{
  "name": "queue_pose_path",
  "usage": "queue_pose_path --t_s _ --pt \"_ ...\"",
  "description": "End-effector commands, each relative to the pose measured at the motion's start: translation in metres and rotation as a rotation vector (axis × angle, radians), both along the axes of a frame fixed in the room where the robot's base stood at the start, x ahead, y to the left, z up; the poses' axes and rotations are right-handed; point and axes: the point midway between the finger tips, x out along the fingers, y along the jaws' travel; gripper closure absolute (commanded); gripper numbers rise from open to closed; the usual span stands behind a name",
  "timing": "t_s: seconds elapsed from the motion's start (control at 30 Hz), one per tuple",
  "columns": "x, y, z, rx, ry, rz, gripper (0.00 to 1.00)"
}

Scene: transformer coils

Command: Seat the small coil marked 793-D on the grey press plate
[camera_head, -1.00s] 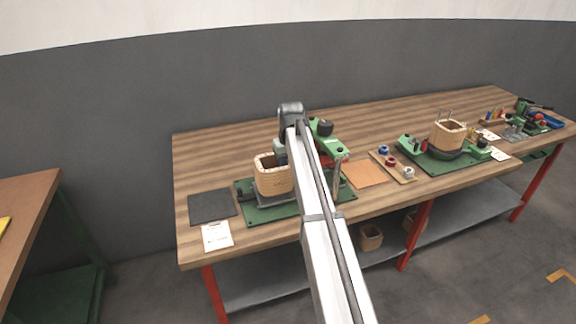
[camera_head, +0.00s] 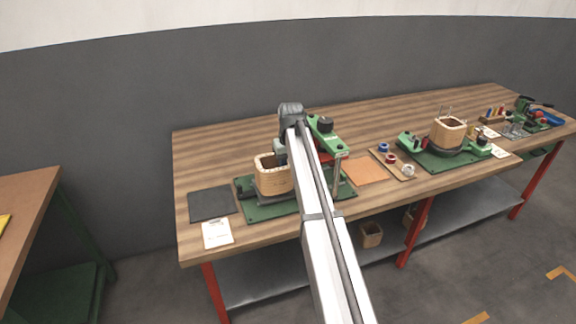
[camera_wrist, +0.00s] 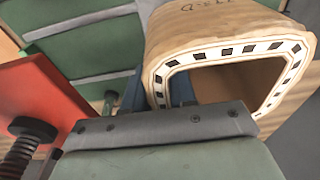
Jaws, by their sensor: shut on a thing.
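The small coil (camera_head: 271,176) is a pale wooden, square-cornered ring, upright over the grey press plate (camera_head: 262,199) on the left green base. In the wrist view the coil (camera_wrist: 215,30) shows dark writing on its side, upside down and partly cut off, seemingly ending in D. A band of dark squares runs round its open rim. My gripper (camera_head: 279,152) is shut on the coil's wall at the far right side of its rim. The arm hides part of the press. I cannot tell whether the coil's underside touches the plate.
A green press arm with a black knob (camera_head: 325,123) stands close right of my gripper. A dark mat (camera_head: 211,204) and a white card (camera_head: 217,234) lie left. An orange mat (camera_head: 366,171) and a tray of spools (camera_head: 392,163) lie right. Another coil (camera_head: 448,131) sits on a second fixture.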

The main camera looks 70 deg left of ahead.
Motion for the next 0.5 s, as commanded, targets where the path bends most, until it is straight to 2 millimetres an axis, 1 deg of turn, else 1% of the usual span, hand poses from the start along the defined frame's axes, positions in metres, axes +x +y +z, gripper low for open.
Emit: queue_pose_path --t_s 0.3,0.5 --pt "-0.0001 0.0001 -0.0059 0.001 0.0 0.0 1.0" --pt "0.0 0.0003 -0.0063 0.001 0.0 0.0 1.0"
